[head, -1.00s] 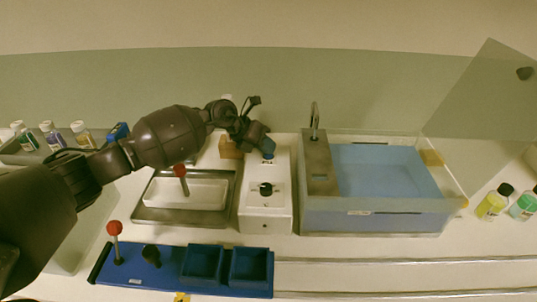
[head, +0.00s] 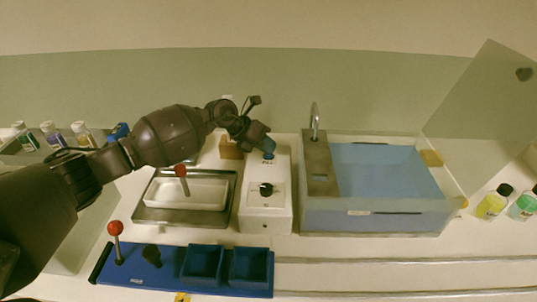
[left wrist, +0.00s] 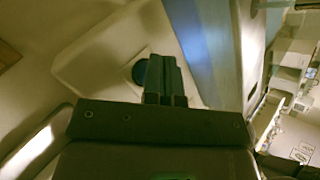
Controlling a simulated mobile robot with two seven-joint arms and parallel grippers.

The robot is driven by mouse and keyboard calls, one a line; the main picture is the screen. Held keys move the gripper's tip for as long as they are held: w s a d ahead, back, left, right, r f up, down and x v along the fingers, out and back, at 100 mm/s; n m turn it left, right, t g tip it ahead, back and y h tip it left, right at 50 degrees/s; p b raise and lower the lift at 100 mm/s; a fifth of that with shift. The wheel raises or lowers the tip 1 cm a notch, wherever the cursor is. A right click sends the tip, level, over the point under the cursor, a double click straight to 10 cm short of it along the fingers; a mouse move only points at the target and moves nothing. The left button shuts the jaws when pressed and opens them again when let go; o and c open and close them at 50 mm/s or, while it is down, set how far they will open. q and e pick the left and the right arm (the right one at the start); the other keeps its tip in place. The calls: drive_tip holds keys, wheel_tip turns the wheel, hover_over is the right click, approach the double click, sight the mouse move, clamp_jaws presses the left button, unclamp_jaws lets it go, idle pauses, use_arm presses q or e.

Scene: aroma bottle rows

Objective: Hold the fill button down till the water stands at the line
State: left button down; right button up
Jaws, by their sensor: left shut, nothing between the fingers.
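The fill button (head: 268,155) is a small blue cap on the far end of the white control box (head: 265,212). My left gripper (head: 265,146) is shut and empty, its tips pointing down at the button. In the left wrist view the shut fingers (left wrist: 164,78) partly cover a dark round button (left wrist: 139,73); whether it is pressed in, I cannot tell. The clear tank (head: 330,222) holds pale blue water (head: 385,170). A dark line (head: 397,213) marks its front wall beside a white label. The exact gap between water and line is unclear. My right gripper is out of view.
A black knob (head: 266,189) sits on the box's near part. A metal tray (head: 150,214) stands left of it, and a blue holder (head: 215,287) lies in front. A tap (head: 314,118) rises at the tank. Bottles (head: 494,203) stand at right and at far left.

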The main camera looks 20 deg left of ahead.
use_arm(q)
drive_tip(key=shift+r, duration=0.7)
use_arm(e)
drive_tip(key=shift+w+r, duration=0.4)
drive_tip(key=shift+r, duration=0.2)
use_arm(q)
drive_tip(key=shift+f, duration=0.1)
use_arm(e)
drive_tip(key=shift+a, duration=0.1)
use_arm(q)
drive_tip(key=shift+r+p, duration=0.2)
drive_tip(key=shift+p, duration=0.15)
drive_tip(key=shift+r+p, duration=0.7)
drive_tip(key=shift+r, duration=0.7)
drive_tip(key=shift+r+p, duration=0.5)
drive_tip(key=shift+r, duration=0.55)
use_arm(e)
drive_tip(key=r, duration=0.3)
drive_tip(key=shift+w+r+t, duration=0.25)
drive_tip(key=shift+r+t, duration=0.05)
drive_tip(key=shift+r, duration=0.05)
use_arm(q)
drive_tip(key=shift+f, duration=0.15)
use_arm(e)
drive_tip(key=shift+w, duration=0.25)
